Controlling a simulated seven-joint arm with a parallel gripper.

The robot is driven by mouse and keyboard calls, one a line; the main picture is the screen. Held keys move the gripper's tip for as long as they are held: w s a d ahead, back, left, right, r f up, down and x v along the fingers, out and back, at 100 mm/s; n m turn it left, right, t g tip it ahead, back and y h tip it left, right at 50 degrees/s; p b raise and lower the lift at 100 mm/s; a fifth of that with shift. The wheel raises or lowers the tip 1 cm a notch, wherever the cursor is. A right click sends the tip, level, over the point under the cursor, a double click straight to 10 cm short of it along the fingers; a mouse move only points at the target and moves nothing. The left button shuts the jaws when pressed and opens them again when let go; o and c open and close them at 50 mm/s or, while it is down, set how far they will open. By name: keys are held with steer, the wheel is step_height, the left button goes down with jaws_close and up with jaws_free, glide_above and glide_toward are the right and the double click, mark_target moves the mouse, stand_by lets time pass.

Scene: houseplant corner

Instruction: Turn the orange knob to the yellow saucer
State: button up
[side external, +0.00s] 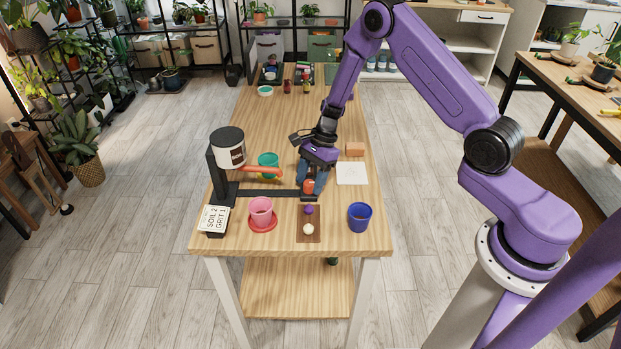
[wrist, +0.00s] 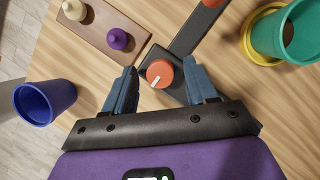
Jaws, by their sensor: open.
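The orange knob (wrist: 160,72) sits on the end of a dark base bar and carries a white mark, which points to the lower left in the wrist view. The knob also shows in the side view (side external: 308,186). My gripper (wrist: 160,67) is open, with one blue finger on each side of the knob and a gap showing at each side. The yellow saucer (wrist: 247,50) lies under a teal pot (wrist: 290,32) at the right of the wrist view. In the side view the teal pot (side external: 268,160) stands behind the orange chute, with the saucer partly hidden.
A black stand holds a white hopper (side external: 229,150) above an orange chute (side external: 262,171). A pink pot (side external: 261,208) stands on a red saucer (side external: 263,227). A blue pot (side external: 359,217), a pegged brown board (side external: 309,238), a white pad (side external: 352,174) and a lettered card (side external: 214,219) are nearby.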

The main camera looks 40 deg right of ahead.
steer(key=c, duration=1)
steer(key=shift+c, duration=0.2)
steer(key=n+g, duration=0.1)
steer(key=n, duration=0.3)
steer(key=shift+w+n+g, duration=0.15)
steer(key=shift+n+g, duration=0.15)
steer(key=shift+g, duration=0.1)
steer(key=shift+w+a+n+g+h, duration=0.1)
steer(key=shift+n+g+h, duration=0.3)
steer(key=shift+n, duration=0.9)
steer(key=shift+n+g+h, duration=0.3)
steer(key=shift+n+g, duration=0.1)
steer(key=shift+n, duration=0.9)
steer(key=o, duration=1)
